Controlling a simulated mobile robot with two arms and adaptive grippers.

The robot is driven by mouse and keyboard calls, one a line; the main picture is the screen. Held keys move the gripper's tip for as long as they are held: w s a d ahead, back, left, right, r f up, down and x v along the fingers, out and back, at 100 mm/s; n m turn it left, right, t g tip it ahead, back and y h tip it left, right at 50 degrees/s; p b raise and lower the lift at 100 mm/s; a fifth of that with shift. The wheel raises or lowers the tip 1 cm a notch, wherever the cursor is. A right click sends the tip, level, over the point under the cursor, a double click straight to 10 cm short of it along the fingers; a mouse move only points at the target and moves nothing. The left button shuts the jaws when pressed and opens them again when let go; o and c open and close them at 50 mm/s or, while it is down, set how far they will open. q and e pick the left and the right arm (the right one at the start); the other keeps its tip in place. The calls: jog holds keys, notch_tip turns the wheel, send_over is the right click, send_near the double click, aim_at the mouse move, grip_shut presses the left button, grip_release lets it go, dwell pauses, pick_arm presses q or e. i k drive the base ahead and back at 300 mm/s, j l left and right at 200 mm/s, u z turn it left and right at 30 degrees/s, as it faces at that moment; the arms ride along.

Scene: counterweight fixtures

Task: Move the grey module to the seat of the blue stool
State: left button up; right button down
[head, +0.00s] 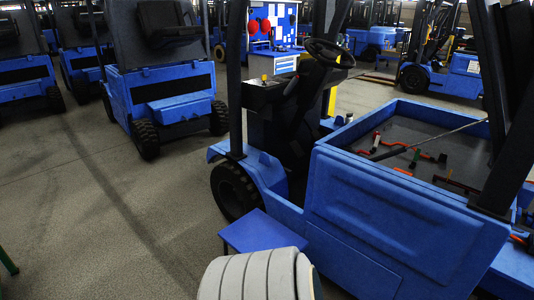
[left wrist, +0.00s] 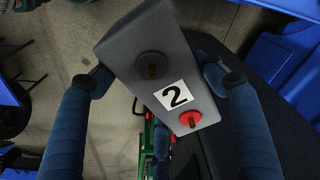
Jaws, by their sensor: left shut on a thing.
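The grey module (left wrist: 155,72) is in the left wrist view. It is a tilted grey block with a white label reading "2", a dark round knob and a red round knob. My left gripper (left wrist: 158,74) is shut on it, with one blue padded finger at each side. The module and my left gripper do not show in the head view. The blue stool (head: 262,231) stands at the lower middle of the head view, beside the blue forklift, and its flat seat shows bare. My right gripper is in neither view.
A blue forklift (head: 405,205) stands right of the stool, with tools in its open grey tray (head: 462,160). Another blue forklift (head: 165,92) is behind on the left. Open concrete floor (head: 110,210) lies left of the stool. Something green (left wrist: 135,148) is below the module.

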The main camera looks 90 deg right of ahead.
aim_at(266, 240)
jog(key=l+z, duration=0.15)
jog(key=z, duration=0.25)
jog(key=l+z, duration=0.2)
jog(key=z, duration=0.2)
jog(key=l+z, duration=0.2)
jog(key=z, duration=0.2)
jog(key=l+z, duration=0.15)
jog(key=z, duration=0.25)
jog(key=i+l+z, duration=0.45)
jog(key=l, duration=0.25)
jog(key=i+l+z, duration=0.45)
jog(key=l, duration=0.2)
jog(key=i+l, duration=0.2)
